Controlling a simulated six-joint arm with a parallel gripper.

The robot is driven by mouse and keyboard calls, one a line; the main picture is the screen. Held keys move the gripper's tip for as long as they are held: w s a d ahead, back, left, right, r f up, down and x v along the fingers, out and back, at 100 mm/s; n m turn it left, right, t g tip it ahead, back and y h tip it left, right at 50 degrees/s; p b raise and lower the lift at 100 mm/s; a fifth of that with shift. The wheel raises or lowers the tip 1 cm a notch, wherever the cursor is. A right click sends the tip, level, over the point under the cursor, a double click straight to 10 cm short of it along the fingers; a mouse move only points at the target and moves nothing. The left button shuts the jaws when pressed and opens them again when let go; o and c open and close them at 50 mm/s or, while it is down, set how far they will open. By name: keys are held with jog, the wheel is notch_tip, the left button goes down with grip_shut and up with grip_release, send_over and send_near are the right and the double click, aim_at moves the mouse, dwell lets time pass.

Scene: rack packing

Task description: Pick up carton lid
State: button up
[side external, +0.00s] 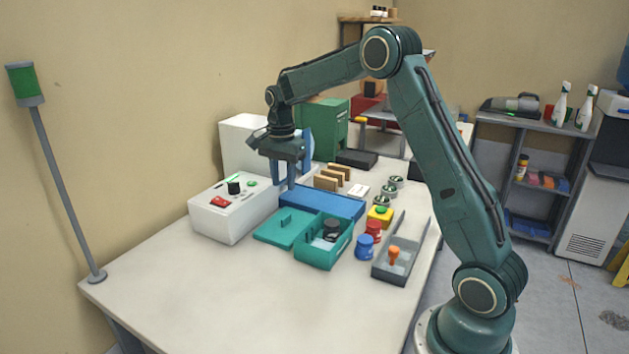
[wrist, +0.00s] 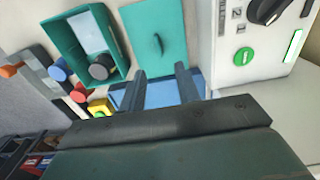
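The carton lid (side external: 272,233) is a flat teal plate with a small raised handle. It lies on the table against the left side of the teal open carton (side external: 322,258). In the wrist view the lid (wrist: 142,62) is beyond my fingertips, with the carton (wrist: 117,78) to its left. A black round piece (side external: 332,229) sits in the carton. My gripper (side external: 288,187) is above and behind the lid, over the left end of a blue case (side external: 325,203). Its two fingers stand apart with nothing between them in the wrist view (wrist: 160,80).
A white control box (side external: 232,215) with a knob and buttons stands left of the lid. Red and blue round pieces (side external: 364,246), a yellow button box (side external: 380,215) and a grey tray (side external: 395,268) are right of the carton. The table's front left is clear.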

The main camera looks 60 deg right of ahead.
send_over(286, 216)
jog(key=shift+w+f, duration=0.15)
jog(key=shift+f, duration=2.75)
jog(key=shift+f, duration=0.1)
jog(key=shift+f, duration=2.5)
jog(key=shift+c, duration=0.2)
grip_shut()
